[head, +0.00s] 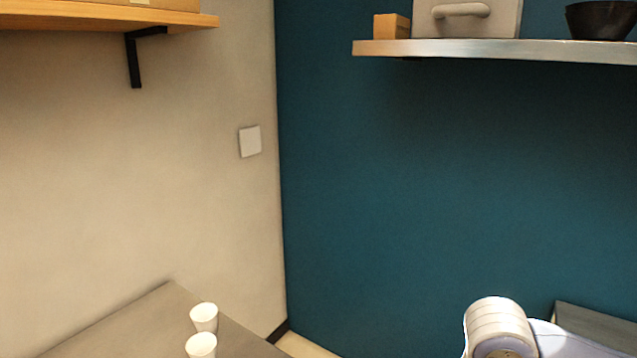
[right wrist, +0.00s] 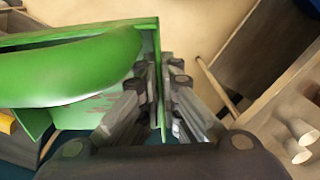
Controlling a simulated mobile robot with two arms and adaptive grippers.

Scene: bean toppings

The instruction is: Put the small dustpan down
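The green small dustpan (right wrist: 80,62) fills the upper left of the right wrist view. My right gripper (right wrist: 167,75) is shut on its thin upright green wall, with one dark finger on each side. Part of the dustpan is hidden behind the fingers and cut off by the picture edge. The dustpan does not show in the head view, where only a white link of my right arm stands at the lower right. My left gripper is in neither view.
In the head view, two white cups (head: 204,317) (head: 201,345) stand on a grey counter (head: 130,325) at lower left. A shelf (head: 500,50) on the blue wall holds a box and a dark bowl. A wooden shelf (head: 90,18) is at upper left.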

